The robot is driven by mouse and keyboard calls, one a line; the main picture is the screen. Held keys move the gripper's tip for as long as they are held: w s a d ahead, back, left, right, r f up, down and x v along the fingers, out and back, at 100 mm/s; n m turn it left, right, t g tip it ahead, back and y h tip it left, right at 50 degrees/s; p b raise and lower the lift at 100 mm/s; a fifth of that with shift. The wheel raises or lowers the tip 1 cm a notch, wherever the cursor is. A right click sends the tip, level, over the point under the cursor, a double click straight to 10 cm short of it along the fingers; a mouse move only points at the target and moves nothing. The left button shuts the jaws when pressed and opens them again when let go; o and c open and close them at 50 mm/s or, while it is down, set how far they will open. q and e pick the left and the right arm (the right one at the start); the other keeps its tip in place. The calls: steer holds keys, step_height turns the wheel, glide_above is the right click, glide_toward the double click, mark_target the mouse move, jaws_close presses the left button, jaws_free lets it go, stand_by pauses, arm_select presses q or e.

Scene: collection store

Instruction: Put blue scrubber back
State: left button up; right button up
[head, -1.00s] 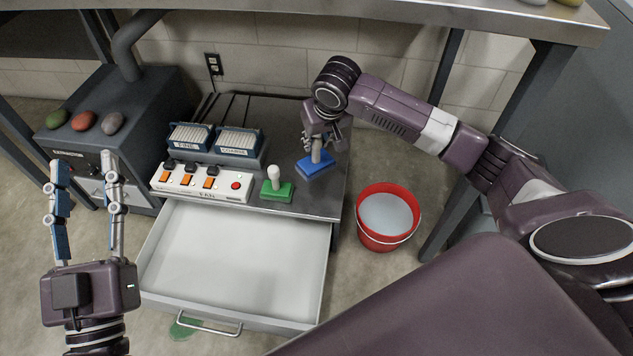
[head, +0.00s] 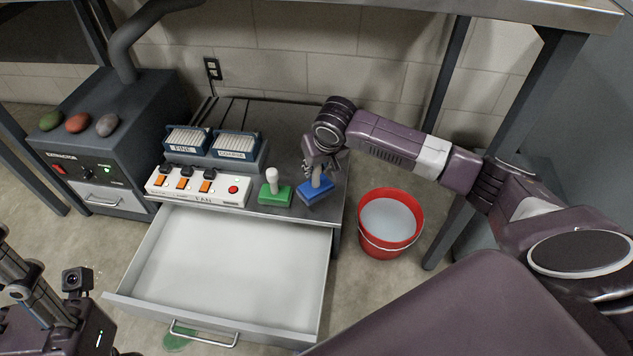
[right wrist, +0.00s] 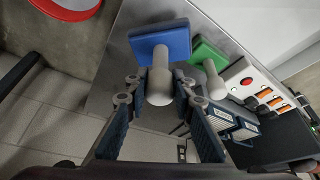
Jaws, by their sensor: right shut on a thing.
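The blue scrubber (head: 312,194) has a flat blue pad and a pale upright handle. It is at the right front of the metal bench top (head: 322,217), just right of the green scrubber (head: 275,195). I cannot tell whether its pad touches the bench. My right gripper (head: 318,172) is shut on its handle from above. In the right wrist view the blue pad (right wrist: 160,43) lies beyond the fingertips (right wrist: 157,92), with the handle between them. My left gripper (head: 25,285) is partly cut off at the lower left; its jaw state is unclear.
An open, empty drawer (head: 225,270) juts out below the bench. A white switch box (head: 198,187) and two brush-like blocks (head: 210,145) stand left of the scrubbers. A red bucket (head: 390,240) stands on the floor to the right. An extractor box (head: 115,145) is at the left.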

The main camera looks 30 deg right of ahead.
mark_target(317, 179)
step_height(317, 179, down, 6)
steer(key=shift+r+b, duration=0.25)
steer(key=shift+b, duration=1)
steer(key=o, duration=1)
steer(key=shift+f, duration=0.1)
